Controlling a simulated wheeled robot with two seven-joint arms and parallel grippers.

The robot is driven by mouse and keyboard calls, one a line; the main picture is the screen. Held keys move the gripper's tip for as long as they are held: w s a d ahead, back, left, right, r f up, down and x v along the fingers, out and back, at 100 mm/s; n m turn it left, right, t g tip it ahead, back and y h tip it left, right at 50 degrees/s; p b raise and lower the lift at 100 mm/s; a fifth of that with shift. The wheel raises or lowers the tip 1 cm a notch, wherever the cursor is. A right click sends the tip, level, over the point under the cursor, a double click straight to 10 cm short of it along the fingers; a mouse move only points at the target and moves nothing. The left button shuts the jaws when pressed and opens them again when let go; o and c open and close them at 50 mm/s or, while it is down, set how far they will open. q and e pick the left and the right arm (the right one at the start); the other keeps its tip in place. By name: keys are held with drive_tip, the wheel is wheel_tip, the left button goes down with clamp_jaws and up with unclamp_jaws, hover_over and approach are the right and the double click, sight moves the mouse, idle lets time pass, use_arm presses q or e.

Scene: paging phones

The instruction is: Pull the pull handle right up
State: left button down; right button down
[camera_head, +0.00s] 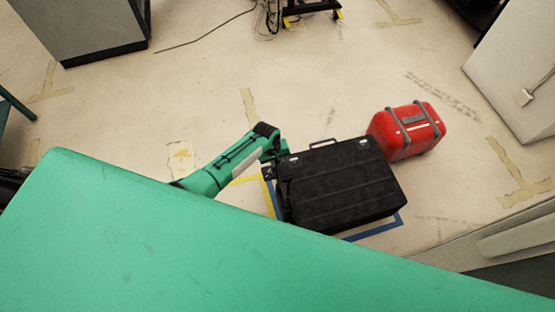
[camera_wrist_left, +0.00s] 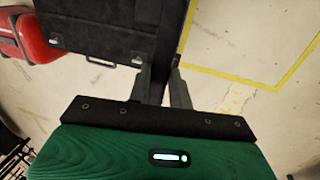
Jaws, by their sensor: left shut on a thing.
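A black case (camera_head: 340,185) lies on the floor in the middle of the head view; its dark side fills the top of the left wrist view (camera_wrist_left: 95,30). A small carry handle (camera_head: 322,142) stands out from its far long side and also shows in the left wrist view (camera_wrist_left: 101,62). My left gripper (camera_head: 274,168) is at the case's left end. In the left wrist view its fingers (camera_wrist_left: 165,82) are shut on a dark part at that end, which I take as the pull handle (camera_wrist_left: 163,70). Its outline is hard to make out. My right gripper is not in view.
A red case (camera_head: 405,131) with grey straps lies close beside the black case, at its upper right. Yellow tape (camera_wrist_left: 235,77) and blue tape (camera_head: 375,230) mark the floor around the black case. Open floor lies beyond. A grey cabinet (camera_head: 90,25) stands at upper left.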

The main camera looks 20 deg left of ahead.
use_arm(q)
drive_tip(key=shift+w+r, duration=0.25)
drive_tip(key=shift+r, duration=0.05)
drive_tip(key=c, duration=1.3)
unclamp_jaws()
drive_tip(key=shift+s, duration=0.2)
drive_tip(key=r, duration=0.4)
drive_tip(key=s+a+r, duration=0.1)
drive_tip(key=r, duration=0.4)
drive_tip(key=a+r, duration=0.1)
drive_tip(key=r, duration=0.3)
drive_tip(key=shift+s+a+r, duration=0.15)
drive_tip(key=shift+s+r, duration=0.1)
